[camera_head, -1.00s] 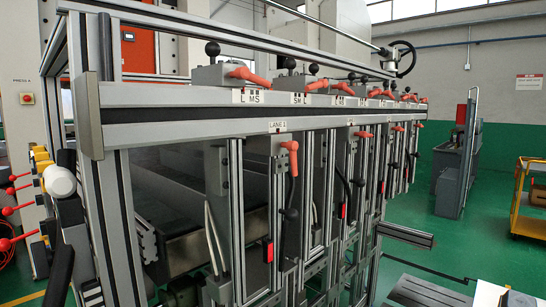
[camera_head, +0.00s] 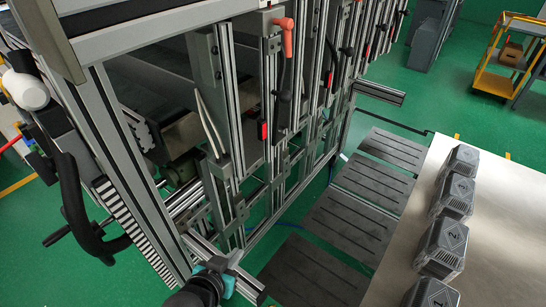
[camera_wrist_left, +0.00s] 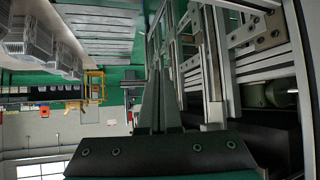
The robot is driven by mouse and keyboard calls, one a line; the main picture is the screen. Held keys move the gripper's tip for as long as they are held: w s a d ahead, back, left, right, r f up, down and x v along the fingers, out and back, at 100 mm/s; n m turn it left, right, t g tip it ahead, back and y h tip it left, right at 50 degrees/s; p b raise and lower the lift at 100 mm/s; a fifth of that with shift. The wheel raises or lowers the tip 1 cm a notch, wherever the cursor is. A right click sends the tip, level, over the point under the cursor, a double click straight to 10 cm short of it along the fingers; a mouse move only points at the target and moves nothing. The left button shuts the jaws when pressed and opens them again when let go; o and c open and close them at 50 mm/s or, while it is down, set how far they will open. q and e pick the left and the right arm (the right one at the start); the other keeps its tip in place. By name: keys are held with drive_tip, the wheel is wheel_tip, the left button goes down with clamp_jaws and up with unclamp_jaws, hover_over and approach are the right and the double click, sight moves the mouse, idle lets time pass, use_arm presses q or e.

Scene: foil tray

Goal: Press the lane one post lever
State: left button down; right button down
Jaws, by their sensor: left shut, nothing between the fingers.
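The lane one post lever (camera_head: 285,36), an orange-red handle at the top of a metal post, shows in the upper middle of the head view. Its label cannot be read from this angle. My left gripper (camera_head: 233,260) is low at the bottom edge of the head view, beside the frame's lower rails, well below the lever and apart from it. In the left wrist view the two grey fingers (camera_wrist_left: 158,75) are together and empty, pointing along the frame. The lever cannot be made out in that view. My right gripper is not in view.
The machine's metal posts and rails (camera_head: 230,120) stand close to my left gripper. A pale table (camera_head: 490,230) at the right bears several grey numbered containers (camera_head: 443,247). Dark slatted panels (camera_head: 345,222) lie between. A yellow cart (camera_head: 500,70) stands far right.

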sight(287, 49)
use_arm(q)
drive_tip(key=d+r+t+h+p, duration=0.1)
drive_tip(key=r+t+p, duration=0.1)
drive_tip(key=r, duration=1)
drive_tip(key=w+d+r+t+h+p, duration=0.1)
drive_tip(key=r+t+h+p, duration=0.1)
drive_tip(key=r, duration=1.1)
drive_tip(key=d+r+m+t+h+p, duration=0.1)
drive_tip(key=r+t, duration=0.3)
drive_tip(key=r, duration=0.9)
drive_tip(key=shift+w+d+h+p, duration=0.3)
drive_tip(key=shift+w+d+p, duration=0.1)
drive_tip(key=shift+p, duration=0.15)
drive_tip(key=shift+w, duration=0.1)
drive_tip(key=p+x, duration=0.3)
drive_tip(key=x, duration=1.1)
drive_tip(key=shift+r, duration=0.1)
